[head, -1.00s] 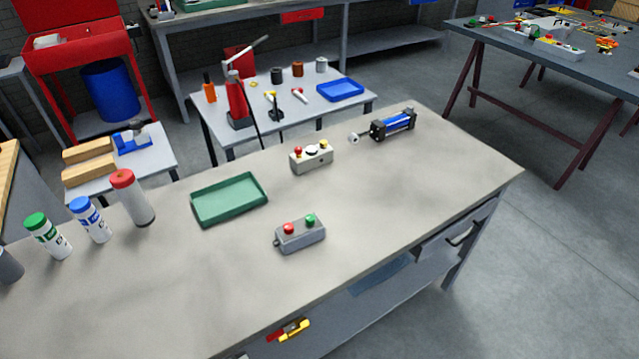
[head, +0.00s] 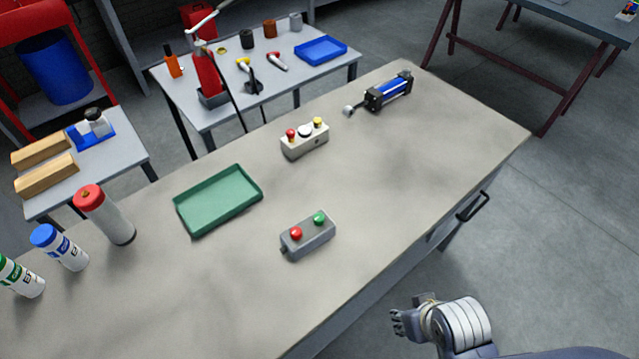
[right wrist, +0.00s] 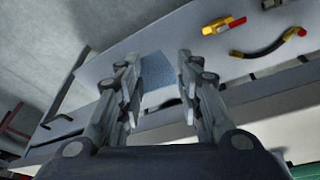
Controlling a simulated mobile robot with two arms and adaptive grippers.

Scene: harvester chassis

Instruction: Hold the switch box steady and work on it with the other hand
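A grey switch box (head: 308,239) with a red button and a green button sits on the workbench, right of the green tray. A second, beige switch box (head: 304,141) with a red, a dark-and-white and a yellow knob stands farther back. My right gripper (head: 398,320) is in front of the bench's front edge, apart from both boxes. In the right wrist view the right gripper (right wrist: 158,85) is open, with nothing between its fingers. My left gripper is not in view.
The workbench (head: 400,170) carries a green tray (head: 218,200), a blue-and-black cylinder (head: 388,93) and capped tubes at left. Bench around the grey box is clear. The right wrist view shows a lower shelf (right wrist: 115,60) with yellow and red fittings (right wrist: 222,25).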

